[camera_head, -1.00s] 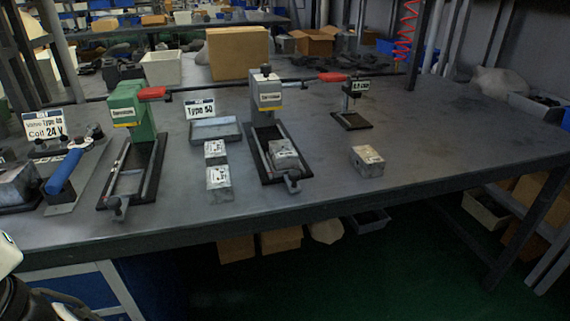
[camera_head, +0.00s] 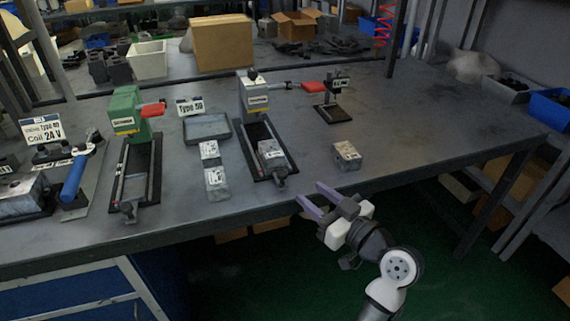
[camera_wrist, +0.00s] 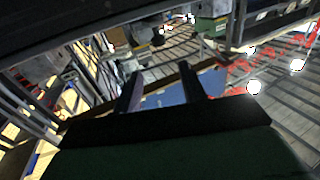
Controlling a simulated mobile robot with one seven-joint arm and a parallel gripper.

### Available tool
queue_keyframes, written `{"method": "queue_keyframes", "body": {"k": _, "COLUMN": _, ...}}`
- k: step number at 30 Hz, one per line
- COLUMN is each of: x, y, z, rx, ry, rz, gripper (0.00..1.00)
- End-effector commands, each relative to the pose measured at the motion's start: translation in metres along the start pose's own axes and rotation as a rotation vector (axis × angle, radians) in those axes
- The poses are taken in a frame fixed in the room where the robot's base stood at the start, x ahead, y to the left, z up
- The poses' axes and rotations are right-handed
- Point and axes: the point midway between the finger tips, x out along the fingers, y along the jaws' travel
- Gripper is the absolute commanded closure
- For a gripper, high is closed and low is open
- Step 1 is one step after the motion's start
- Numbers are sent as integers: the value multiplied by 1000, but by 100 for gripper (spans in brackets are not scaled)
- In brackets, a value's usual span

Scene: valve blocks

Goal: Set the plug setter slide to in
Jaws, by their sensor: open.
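Two presses with slide frames stand on the table; their labels are too small to read, so I cannot tell which is the plug setter. The grey press (camera_head: 254,95) has a dark slide frame (camera_head: 251,141) with a front knob (camera_head: 280,183), and a metal block (camera_head: 271,152) sits in it. The green press (camera_head: 126,112) has a similar frame (camera_head: 154,175) with a front knob (camera_head: 128,208) and no block. My gripper (camera_head: 309,192) is open and empty at the table's front edge, right of the grey press's knob. Its fingers also show in the wrist view (camera_wrist: 157,82).
A loose block (camera_head: 346,156) lies on the table beyond my gripper. Two blocks (camera_head: 216,180) lie between the presses, with a shallow tray (camera_head: 206,128) behind. A small stand (camera_head: 334,112) is at the back right. The table's right side is clear.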

Motion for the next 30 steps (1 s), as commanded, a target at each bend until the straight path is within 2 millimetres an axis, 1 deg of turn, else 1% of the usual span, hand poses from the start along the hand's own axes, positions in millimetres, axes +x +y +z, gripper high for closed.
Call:
{"method": "queue_keyframes", "body": {"k": 1, "x": -13, "y": 3, "z": 2, "rx": 2, "ry": -11, "rz": -4, "gripper": 58}}
{"method": "queue_keyframes", "body": {"k": 3, "x": -22, "y": 3, "z": 6, "rx": 1, "ry": -18, "rz": -14, "gripper": 58}}
{"method": "queue_keyframes", "body": {"k": 5, "x": -23, "y": 2, "z": 7, "rx": 1, "ry": -20, "rz": -17, "gripper": 58}}
{"method": "queue_keyframes", "body": {"k": 7, "x": -16, "y": 2, "z": 8, "rx": 0, "ry": -20, "rz": -22, "gripper": 58}}
{"method": "queue_keyframes", "body": {"k": 11, "x": 5, "y": 0, "z": 7, "rx": 0, "ry": -20, "rz": -24, "gripper": 58}}
{"method": "queue_keyframes", "body": {"k": 21, "x": 78, "y": -1, "z": 7, "rx": 1, "ry": -19, "rz": -23, "gripper": 58}}
{"method": "queue_keyframes", "body": {"k": 25, "x": 97, "y": -1, "z": 8, "rx": 1, "ry": -19, "rz": -21, "gripper": 58}}
{"method": "queue_keyframes", "body": {"k": 30, "x": 111, "y": -1, "z": 10, "rx": 0, "ry": -19, "rz": -19, "gripper": 58}}
